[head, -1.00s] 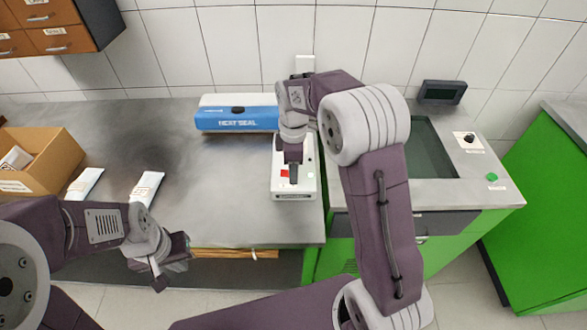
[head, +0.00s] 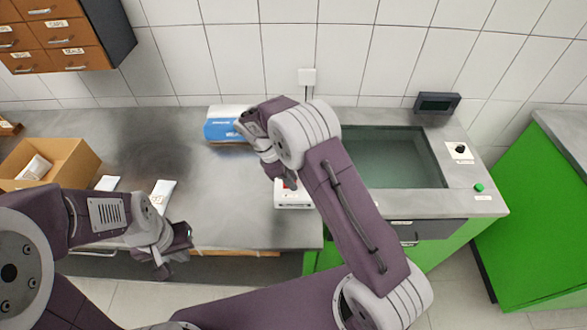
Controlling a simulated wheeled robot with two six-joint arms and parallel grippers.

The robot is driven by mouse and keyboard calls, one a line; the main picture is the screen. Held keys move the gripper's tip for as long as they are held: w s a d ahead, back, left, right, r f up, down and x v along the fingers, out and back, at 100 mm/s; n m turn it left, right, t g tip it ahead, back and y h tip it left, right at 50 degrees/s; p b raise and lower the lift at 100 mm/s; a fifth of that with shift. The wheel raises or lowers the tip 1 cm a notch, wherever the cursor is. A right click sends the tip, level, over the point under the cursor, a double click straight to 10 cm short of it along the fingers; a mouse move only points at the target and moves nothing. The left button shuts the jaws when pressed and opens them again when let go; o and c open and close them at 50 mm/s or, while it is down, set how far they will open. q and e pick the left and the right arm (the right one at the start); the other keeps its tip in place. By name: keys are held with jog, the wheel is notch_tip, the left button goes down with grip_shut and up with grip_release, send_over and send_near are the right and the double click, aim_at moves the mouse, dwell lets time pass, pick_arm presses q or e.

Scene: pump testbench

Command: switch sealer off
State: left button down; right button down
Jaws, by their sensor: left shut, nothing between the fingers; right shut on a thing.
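The sealer shows as a blue and white box marked as a heat sealer (head: 226,128) on the grey bench. A white unit with a red switch (head: 293,200) is in front and to its right, mostly hidden by my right arm. My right gripper (head: 287,182) is shut on the red switch area; the arm hides the exact contact. A bit of red shows beside the fingertips. Whether the switch is on or off cannot be told. My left gripper (head: 177,254) is shut and empty in front of the bench's front edge, away from the sealer.
A cardboard box (head: 75,165) and white packets (head: 163,192) are on the bench at left. At right are a sunken basin (head: 400,160), a dark display (head: 437,103), a black knob (head: 460,149) and a green button (head: 479,187).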

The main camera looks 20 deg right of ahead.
dwell(0.3)
jog(key=c, duration=1.2)
grip_release()
jog(key=v, duration=0.9)
jog(key=shift+a, duration=0.2)
